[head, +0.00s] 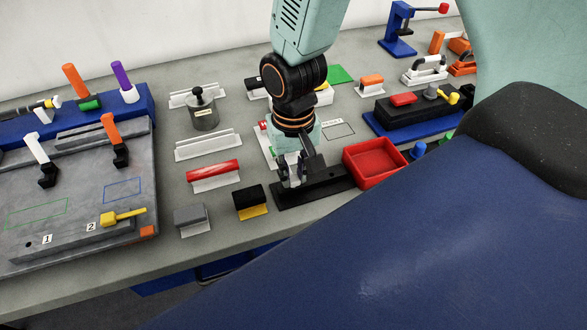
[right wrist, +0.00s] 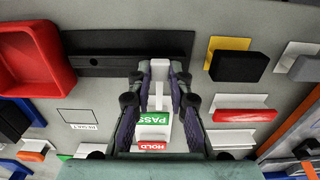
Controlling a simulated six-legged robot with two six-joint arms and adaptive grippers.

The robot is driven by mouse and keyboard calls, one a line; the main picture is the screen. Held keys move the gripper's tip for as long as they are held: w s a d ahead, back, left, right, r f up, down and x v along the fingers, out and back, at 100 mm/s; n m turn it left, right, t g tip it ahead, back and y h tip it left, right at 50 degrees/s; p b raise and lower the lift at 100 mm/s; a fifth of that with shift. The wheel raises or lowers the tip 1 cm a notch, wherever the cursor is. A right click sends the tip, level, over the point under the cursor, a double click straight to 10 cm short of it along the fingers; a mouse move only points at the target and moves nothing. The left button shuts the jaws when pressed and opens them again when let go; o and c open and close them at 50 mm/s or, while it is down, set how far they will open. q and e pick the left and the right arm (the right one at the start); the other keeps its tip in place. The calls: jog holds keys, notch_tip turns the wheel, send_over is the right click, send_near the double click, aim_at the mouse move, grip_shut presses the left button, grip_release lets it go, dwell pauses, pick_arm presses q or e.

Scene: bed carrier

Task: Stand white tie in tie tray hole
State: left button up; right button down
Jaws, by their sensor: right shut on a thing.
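My right gripper (head: 292,172) points down at the black tie tray (head: 318,187), a long low bar on the bench. In the right wrist view its fingers (right wrist: 160,80) are closed on the white tie (right wrist: 159,68), whose pale end shows between the fingertips. The tie lies over the tray's near edge in that view; I cannot tell whether it touches the tray or is in a hole. A dark round hole shows at the left part of the tray (right wrist: 120,46) in the wrist view. My left gripper is not in view.
A red bin (head: 375,162) stands against the tray's right end. A black-and-yellow block (head: 250,202) and a red-handled holder (head: 213,174) are to the left.

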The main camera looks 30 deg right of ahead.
aim_at(294, 178)
jog(key=shift+f+b, duration=0.3)
jog(key=shift+f, duration=0.25)
jog(key=c, duration=1.2)
grip_release()
jog(key=shift+o, duration=0.2)
notch_tip(294, 178, up, 12)
jog(key=shift+s, duration=0.1)
